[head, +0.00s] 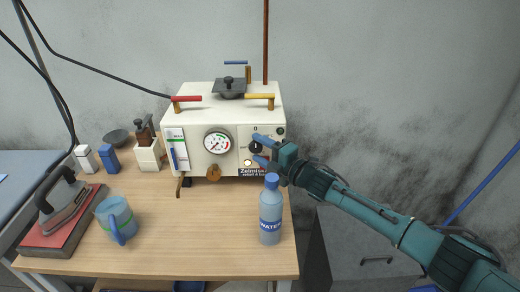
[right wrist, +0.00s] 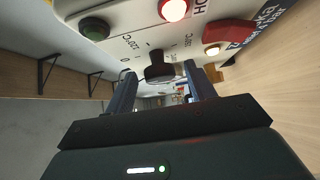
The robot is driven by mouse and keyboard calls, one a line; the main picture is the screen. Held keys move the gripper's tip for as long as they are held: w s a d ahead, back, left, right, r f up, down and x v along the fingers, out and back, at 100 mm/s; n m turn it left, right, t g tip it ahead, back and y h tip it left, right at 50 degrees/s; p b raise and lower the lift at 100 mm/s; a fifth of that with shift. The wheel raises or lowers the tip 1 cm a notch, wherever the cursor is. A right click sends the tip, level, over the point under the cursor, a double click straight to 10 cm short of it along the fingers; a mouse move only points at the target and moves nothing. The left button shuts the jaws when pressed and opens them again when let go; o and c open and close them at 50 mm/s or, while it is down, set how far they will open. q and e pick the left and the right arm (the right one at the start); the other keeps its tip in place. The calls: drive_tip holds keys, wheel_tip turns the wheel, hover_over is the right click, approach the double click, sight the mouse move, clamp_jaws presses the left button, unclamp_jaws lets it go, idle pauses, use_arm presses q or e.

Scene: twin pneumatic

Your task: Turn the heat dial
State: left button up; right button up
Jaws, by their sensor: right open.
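The heat dial (head: 256,146) is a small black knob on the front right of the white machine (head: 203,150). In the right wrist view the dial (right wrist: 159,68) has temperature marks printed around it. My right gripper (head: 261,150) is open in front of the panel, one finger above the dial and one below it. In the right wrist view the dial shows between the tips of the two fingers of my right gripper (right wrist: 163,84), with a gap visible on each side. My left gripper is not in view.
A lit lamp (head: 248,163) is below the dial. A WATER bottle (head: 271,210) stands on the table just below my right gripper. A blue mug (head: 117,219) and an iron (head: 62,200) are at the left. The middle of the table (head: 195,225) is clear.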

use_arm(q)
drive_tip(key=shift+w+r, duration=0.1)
use_arm(e)
drive_tip(key=shift+w+a, duration=0.15)
drive_tip(key=shift+a, duration=0.05)
drive_tip(key=shift+c, duration=0.3)
